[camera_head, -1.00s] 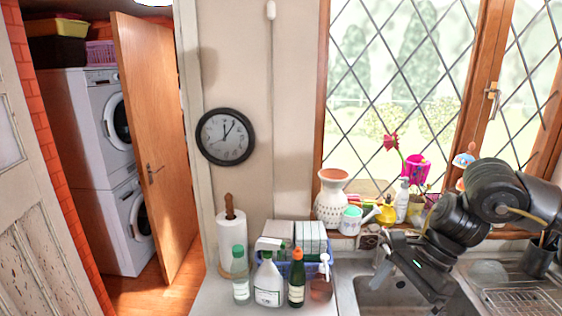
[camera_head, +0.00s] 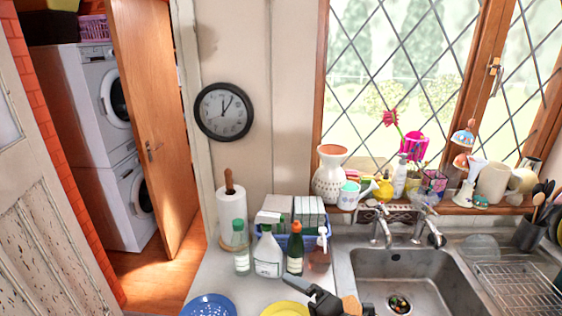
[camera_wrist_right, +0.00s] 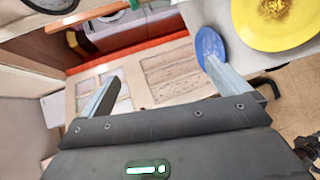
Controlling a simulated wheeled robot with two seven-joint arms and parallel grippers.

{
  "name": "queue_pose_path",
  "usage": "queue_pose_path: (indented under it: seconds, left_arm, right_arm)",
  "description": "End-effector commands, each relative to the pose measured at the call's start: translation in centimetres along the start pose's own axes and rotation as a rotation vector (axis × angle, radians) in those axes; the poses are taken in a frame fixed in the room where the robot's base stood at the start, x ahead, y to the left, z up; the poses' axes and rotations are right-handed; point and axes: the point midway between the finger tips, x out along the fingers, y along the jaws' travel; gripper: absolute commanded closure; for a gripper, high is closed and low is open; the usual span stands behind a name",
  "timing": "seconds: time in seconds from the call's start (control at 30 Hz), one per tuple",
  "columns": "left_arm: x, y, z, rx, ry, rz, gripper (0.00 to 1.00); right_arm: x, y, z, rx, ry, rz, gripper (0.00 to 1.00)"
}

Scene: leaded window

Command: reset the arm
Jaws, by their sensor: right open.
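My right gripper (camera_wrist_right: 165,88) is open in the right wrist view. Its two fingers stand apart, with nothing held between them. In the head view, a dark part of my right arm (camera_head: 326,301) shows at the bottom edge, low beside the yellow plate and in front of the sink. Most of that arm is cut off by the frame. My left gripper is not in view.
A blue plate (camera_head: 208,306) and a yellow plate (camera_head: 285,309) lie on the counter. Several bottles stand behind them, near the paper towel roll (camera_head: 231,213). The sink (camera_head: 435,280) is right. Vases and ornaments line the windowsill (camera_head: 455,207).

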Motion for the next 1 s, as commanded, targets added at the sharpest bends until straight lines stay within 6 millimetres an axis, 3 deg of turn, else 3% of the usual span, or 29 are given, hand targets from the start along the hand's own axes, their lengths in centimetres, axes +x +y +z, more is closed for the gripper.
queue_pose_path:
  seconds: [0.03,0.17,0.3,0.5,0.67,0.7,0.87,1.0]
  left_arm:
    - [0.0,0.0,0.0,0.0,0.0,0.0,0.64]
    - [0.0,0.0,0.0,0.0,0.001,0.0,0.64]
    - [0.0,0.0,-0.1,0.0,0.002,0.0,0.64]
    - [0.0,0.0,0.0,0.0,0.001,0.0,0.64]
    - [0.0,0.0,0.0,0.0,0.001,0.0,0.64]
    - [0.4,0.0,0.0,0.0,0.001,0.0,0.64]
    - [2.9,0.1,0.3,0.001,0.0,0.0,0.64]
    - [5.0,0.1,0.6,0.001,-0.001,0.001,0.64]
  right_arm:
    - [-1.1,-2.4,0.8,0.208,-0.084,-0.044,0.0]
    - [-5.2,-9.3,3.1,0.738,-0.347,-0.159,0.0]
    - [-11.1,-16.7,3.5,1.193,-0.627,-0.262,0.0]
    - [-18.1,-23.4,1.7,1.582,-0.934,-0.353,0.0]
    - [-23.1,-27.0,-0.5,1.804,-1.152,-0.4,0.0]
    - [-23.6,-28.3,-0.8,1.838,-1.193,-0.407,0.0]
    - [-20.1,-35.0,0.0,1.822,-1.188,-0.427,0.0]
    - [-17.6,-41.6,0.2,1.821,-1.196,-0.45,0.0]
